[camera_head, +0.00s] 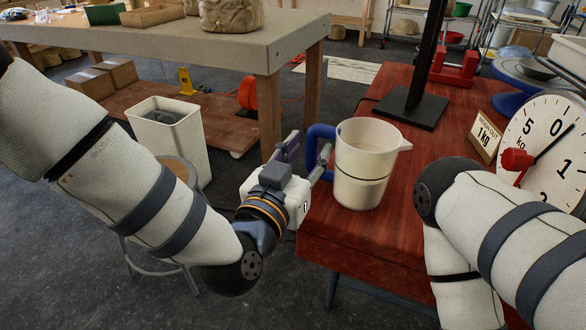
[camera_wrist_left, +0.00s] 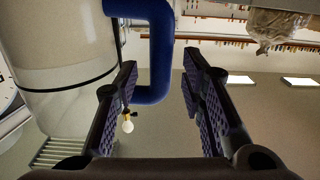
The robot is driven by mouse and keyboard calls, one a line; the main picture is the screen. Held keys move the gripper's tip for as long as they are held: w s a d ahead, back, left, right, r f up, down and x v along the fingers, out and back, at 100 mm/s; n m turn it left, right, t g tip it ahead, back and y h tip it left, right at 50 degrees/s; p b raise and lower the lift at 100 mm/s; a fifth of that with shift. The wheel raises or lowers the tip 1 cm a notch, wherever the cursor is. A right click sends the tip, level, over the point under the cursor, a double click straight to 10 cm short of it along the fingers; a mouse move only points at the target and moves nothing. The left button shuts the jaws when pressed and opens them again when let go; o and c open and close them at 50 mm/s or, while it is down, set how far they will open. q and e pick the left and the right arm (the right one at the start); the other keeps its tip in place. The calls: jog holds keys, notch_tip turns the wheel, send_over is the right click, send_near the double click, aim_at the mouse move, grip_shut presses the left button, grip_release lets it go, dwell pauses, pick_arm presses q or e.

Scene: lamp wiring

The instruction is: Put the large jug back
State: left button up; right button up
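The large jug (camera_head: 364,170) is cream with a dark line round it, a spout on the right and a blue handle (camera_head: 315,138) on the left. It stands upright near the left edge of the red wooden table (camera_head: 400,215). My left gripper (camera_head: 308,157) is at the handle, its fingers apart. In the left wrist view the jug's wall (camera_wrist_left: 65,60) fills the left side. There the handle (camera_wrist_left: 158,50) shows between the spread fingers of my left gripper (camera_wrist_left: 160,75), nearer the left one; I cannot tell if they touch. My right gripper is out of view.
A dial scale (camera_head: 545,140) and a "1 kg" sign (camera_head: 486,135) stand right of the jug. A black stand (camera_head: 410,108) is behind it. A grey-topped workbench (camera_head: 180,45) is at the back left, with a white bin (camera_head: 170,130) below its front.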

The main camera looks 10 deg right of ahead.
pick_arm(q)
jog(key=v, duration=1)
jog(key=s+a+f+n+g+y, duration=0.1)
jog(key=s+a+f+g+y, duration=0.2)
jog(key=f, duration=0.5)
jog(key=s+a+f+n+g, duration=0.1)
jog(key=s+a+f+g, duration=0.3)
jog(key=f, duration=0.4)
jog(key=s+a+f+n+g+y, duration=0.1)
jog(key=s+a+f+y, duration=0.1)
jog(key=s+a+f, duration=0.35)
jog(key=s+a+f+n+g+y, duration=0.1)
jog(key=s+a+f+g+y, duration=0.15)
jog(key=s+a+f, duration=0.35)
jog(key=s+a+f+n+g+y, duration=0.1)
jog(key=s+a+f+g, duration=0.2)
jog(key=s, duration=0.5)
jog(key=s+a+n+g+y, duration=0.2)
jog(key=s+a+g, duration=0.3)
jog(key=s, duration=0.6)
jog(key=shift+t+h, duration=0.25)
jog(key=shift+t, duration=0.4)
jog(key=w+r+p, duration=0.3)
jog(key=shift+w, duration=0.2)
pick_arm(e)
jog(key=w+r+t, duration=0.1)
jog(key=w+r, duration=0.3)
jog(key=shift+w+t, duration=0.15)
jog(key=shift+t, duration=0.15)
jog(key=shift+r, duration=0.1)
